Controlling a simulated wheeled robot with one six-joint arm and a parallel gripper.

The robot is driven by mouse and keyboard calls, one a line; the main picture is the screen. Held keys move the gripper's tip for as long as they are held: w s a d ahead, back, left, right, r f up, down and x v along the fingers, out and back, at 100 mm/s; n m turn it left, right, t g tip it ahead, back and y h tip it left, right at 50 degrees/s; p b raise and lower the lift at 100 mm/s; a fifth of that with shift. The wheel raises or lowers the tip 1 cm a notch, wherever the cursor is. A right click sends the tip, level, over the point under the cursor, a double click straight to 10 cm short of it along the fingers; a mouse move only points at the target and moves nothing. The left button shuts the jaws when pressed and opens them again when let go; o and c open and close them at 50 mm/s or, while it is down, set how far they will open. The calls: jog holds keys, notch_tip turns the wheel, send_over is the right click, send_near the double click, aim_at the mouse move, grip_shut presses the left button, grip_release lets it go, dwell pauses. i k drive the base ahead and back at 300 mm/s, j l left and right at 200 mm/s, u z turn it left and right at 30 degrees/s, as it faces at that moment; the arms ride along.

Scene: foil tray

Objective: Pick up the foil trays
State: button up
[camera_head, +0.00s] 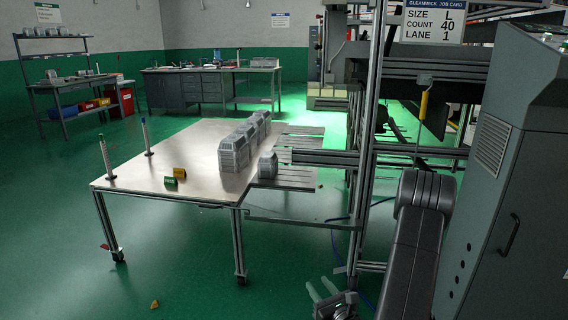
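A row of silvery-grey foil trays (234,152), seemingly in several stacks, stands on the metal table (150,172) near its right side. A smaller separate grey stack (267,166) sits at the table's right edge, by the slatted extension. Single trays cannot be told apart at this size. My gripper (321,291) is low at the bottom of the view, in front of and below the table, well apart from the trays. Its two pale fingers stand apart with nothing seen between them. Its lower part is cut off by the frame edge.
A metal frame (370,130) with a horizontal beam stands right of the table, near my arm. A grey cabinet (520,190) fills the right. Green and yellow markers (171,181) lie on the table. A job card (434,20) reads size L, count 40, lane 1.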

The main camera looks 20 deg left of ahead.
aim_at(268, 162)
jog(key=i+j+z, duration=0.15)
jog(key=j+z, duration=0.15)
jog(key=j, duration=0.15)
jog(key=i+j+z, duration=0.1)
jog(key=j+z, duration=0.2)
jog(key=j, duration=0.15)
jog(key=j+z, duration=0.35)
jog(key=j, duration=0.15)
jog(key=j+z, duration=0.2)
jog(key=j, duration=3.1)
